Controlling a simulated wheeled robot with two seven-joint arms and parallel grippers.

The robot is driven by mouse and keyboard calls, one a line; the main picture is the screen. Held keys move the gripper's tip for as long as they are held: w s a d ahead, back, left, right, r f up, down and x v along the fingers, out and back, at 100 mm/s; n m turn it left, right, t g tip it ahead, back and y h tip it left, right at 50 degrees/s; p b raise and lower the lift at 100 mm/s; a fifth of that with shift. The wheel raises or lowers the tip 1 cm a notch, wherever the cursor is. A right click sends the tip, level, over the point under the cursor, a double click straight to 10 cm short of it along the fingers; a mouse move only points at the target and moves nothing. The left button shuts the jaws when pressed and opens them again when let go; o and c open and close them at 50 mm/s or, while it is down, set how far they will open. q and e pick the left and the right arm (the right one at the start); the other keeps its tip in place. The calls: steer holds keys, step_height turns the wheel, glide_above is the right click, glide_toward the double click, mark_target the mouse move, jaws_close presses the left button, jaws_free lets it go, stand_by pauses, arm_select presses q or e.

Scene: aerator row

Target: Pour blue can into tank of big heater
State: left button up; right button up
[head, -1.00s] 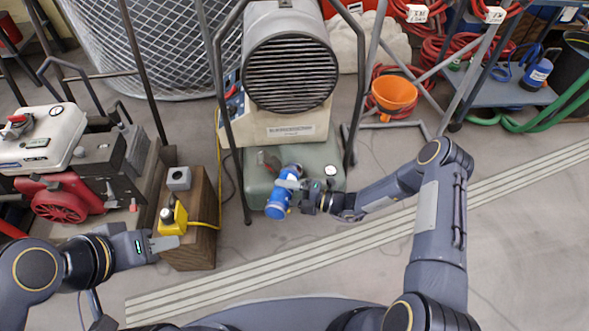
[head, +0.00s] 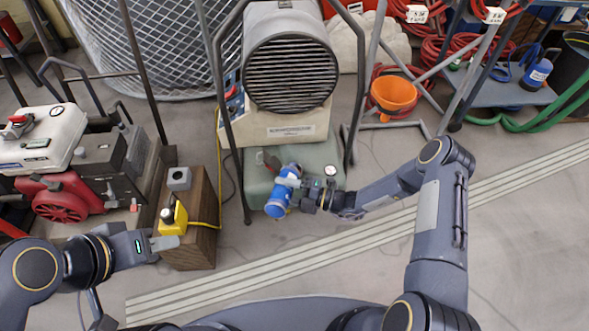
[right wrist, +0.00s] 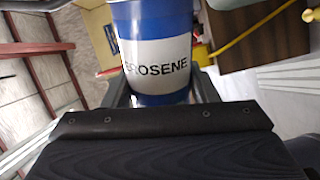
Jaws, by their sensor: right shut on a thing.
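The blue can (head: 279,199) is held over the front of the big heater's green-grey tank (head: 317,180), tilted in the head view. In the right wrist view the blue can (right wrist: 158,80) fills the gap between the fingers, and its pale label reads "EROSENE" in part. My right gripper (head: 299,187) is shut on it. The big heater (head: 291,70) stands upright above the tank with a round dark grille. The can hides part of the tank top, and I cannot tell whether anything flows. My left gripper (head: 168,243) is at the wooden block's left side, its fingers apart from the can.
A red and white machine (head: 62,165) is further left. An orange funnel (head: 394,94) hangs at right. The striped floor at front right is clear.

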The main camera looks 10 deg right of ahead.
mark_target(288, 175)
steer(key=shift+r+m, duration=0.3)
steer(key=shift+r, duration=0.1)
stand_by(0.5)
steer(key=shift+w+d+r+m, duration=0.2)
steer(key=shift+w+m, duration=0.25)
steer(key=shift+m, duration=0.45)
stand_by(0.4)
steer(key=shift+w+d+r+m, duration=0.1)
steer(key=shift+w+r+m, duration=0.25)
steer(key=shift+r+m, duration=0.25)
steer(key=shift+w+d+r+m+p, duration=0.1)
steer(key=shift+w+r+m+p, duration=0.1)
steer(key=shift+r+m+p, duration=0.1)
steer(key=shift+w+d+r+m, duration=0.1)
steer(key=shift+w+r+m, duration=0.25)
steer(key=shift+m, duration=0.15)
